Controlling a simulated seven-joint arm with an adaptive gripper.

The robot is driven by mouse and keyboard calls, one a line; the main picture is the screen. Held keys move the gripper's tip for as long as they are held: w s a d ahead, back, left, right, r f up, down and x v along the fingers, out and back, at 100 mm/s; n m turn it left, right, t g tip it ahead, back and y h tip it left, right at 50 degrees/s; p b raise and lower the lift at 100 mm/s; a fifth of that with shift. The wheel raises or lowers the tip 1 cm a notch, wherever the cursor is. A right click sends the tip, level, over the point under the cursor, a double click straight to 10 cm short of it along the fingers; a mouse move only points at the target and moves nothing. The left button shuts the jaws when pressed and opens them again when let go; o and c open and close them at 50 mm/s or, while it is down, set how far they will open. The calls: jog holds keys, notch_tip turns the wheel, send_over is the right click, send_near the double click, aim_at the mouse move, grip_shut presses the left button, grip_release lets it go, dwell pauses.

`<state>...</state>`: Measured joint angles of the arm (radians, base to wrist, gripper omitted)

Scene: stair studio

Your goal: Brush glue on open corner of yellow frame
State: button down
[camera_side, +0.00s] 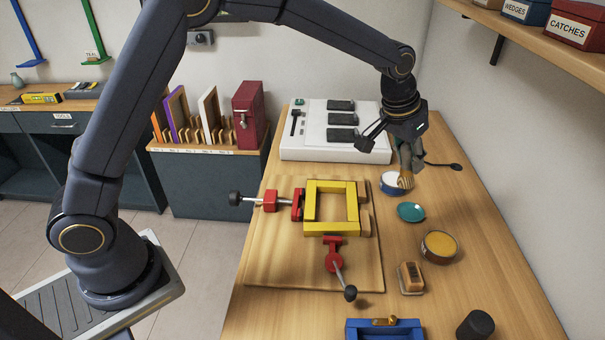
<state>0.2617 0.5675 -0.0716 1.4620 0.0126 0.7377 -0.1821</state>
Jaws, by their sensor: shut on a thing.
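The yellow frame (312,208) lies on a wooden board (270,265) on the bench, between red clamps. One red clamp (270,201) is at its left and another red clamp (333,258) is at its near side. My gripper (405,150) is right of and behind the frame, shut on a brush (407,168) that points down. The brush's tan bristles (406,181) are at a small blue pot (389,187) with white contents. I cannot tell whether the bristles touch the contents. Which frame corner is open is too small to tell.
A teal lid (411,212), an orange-filled tin (439,246) and a small block-like brush (410,278) lie right of the board. A blue frame (384,330) and a dark cylinder (475,325) are at the near edge. A white case (335,150) stands behind.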

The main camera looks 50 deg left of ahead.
jog(key=w+a+f, duration=0.1)
jog(key=w+a, duration=0.2)
jog(key=w, duration=0.6)
jog(key=shift+w+a+f+n+t+h, duration=0.15)
jog(key=shift+w+a+f+n+t, duration=0.35)
jog(key=shift+a+f, duration=0.95)
jog(key=shift+w+a+f+n+t+h, duration=0.2)
jog(key=shift+w+a+f, duration=0.7)
jog(key=shift+f, duration=0.9)
jog(key=shift+w+a+f+n+t+h, duration=0.15)
jog(key=shift+w+a+f+n+t, duration=0.25)
jog(key=shift+a+f, duration=1.1)
jog(key=shift+d+f, duration=0.1)
jog(key=shift+f, duration=0.6)
notch_tip(320, 180, up, 7)
